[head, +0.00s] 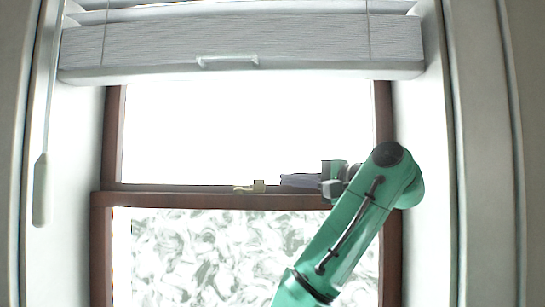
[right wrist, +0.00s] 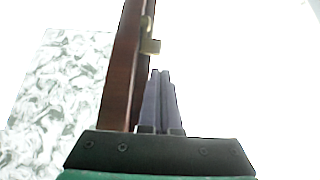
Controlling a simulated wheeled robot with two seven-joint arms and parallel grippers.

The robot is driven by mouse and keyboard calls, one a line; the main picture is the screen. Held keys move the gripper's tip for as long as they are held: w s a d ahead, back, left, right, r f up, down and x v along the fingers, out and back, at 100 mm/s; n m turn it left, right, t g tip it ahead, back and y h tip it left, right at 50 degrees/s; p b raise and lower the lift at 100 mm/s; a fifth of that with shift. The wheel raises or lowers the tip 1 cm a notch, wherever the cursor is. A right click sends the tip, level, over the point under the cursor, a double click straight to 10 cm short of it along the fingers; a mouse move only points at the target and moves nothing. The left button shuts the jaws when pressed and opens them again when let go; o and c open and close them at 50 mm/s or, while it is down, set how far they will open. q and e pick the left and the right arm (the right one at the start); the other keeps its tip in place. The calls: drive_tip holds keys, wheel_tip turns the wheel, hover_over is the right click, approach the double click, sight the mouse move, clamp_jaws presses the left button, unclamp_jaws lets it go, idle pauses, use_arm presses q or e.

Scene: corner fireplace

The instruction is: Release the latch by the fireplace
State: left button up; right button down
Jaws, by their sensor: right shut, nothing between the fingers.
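A small brass-coloured latch (head: 258,186) sits on the dark brown meeting rail (head: 180,198) of a sash window, near its middle. In the right wrist view the latch (right wrist: 150,46) shows on the brown rail (right wrist: 124,75), just beyond my fingertips. My right gripper (head: 284,180) comes from the right, level with the latch and a short gap from it. Its fingers (right wrist: 159,72) are shut together and hold nothing. No contact with the latch shows. My left gripper is not in view.
A pleated blind (head: 240,40) with a handle hangs above the window. A wand (head: 41,190) hangs at the left. White side walls (head: 425,130) flank the window recess. The lower pane (head: 200,255) looks patterned; the upper pane is bright white. No fireplace shows.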

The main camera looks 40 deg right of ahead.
sight(274, 194)
drive_tip(key=w, duration=0.1)
drive_tip(key=w+p, duration=0.1)
drive_tip(key=w, duration=0.1)
drive_tip(key=w+p, duration=0.1)
drive_tip(key=w, duration=0.1)
drive_tip(key=shift+a, duration=0.4)
drive_tip(key=shift+w+f, duration=0.15)
drive_tip(key=shift+w, duration=0.15)
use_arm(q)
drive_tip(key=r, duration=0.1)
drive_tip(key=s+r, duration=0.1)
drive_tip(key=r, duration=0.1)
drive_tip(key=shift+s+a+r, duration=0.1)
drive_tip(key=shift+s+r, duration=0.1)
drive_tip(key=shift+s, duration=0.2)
use_arm(e)
drive_tip(key=shift+s, duration=0.25)
